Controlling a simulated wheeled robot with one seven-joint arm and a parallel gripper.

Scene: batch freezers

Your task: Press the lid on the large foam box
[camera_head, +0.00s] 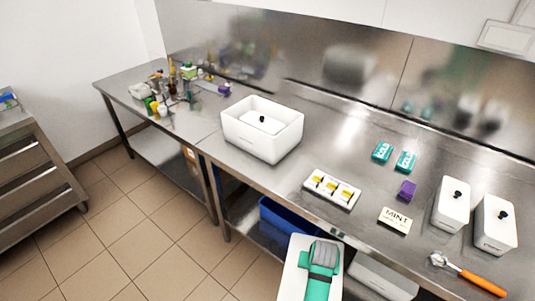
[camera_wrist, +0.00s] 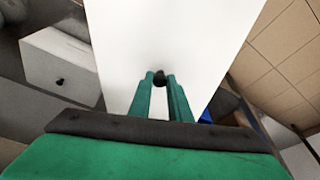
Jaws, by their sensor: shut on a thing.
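The large foam box (camera_head: 257,143) is white and open-topped. It stands on the steel counter left of the middle, with a white piece with a black knob (camera_head: 262,119) inside it. My gripper (camera_wrist: 160,80) is shut on the black knob of a large white lid (camera_wrist: 160,35). In the head view the lid (camera_head: 293,268) is low in front of the counter, apart from the box, with my green gripper (camera_head: 318,278) covering part of it. The fingertips are hidden in that view.
A white tray with yellow items (camera_head: 331,190), teal packs (camera_head: 382,152), a purple block (camera_head: 407,190), a MINT card (camera_head: 395,220), two small lidded foam boxes (camera_head: 451,208) (camera_head: 495,230) and an orange-handled scoop (camera_head: 470,275) lie right. A blue bin (camera_head: 285,222) is below. Clutter stands far left.

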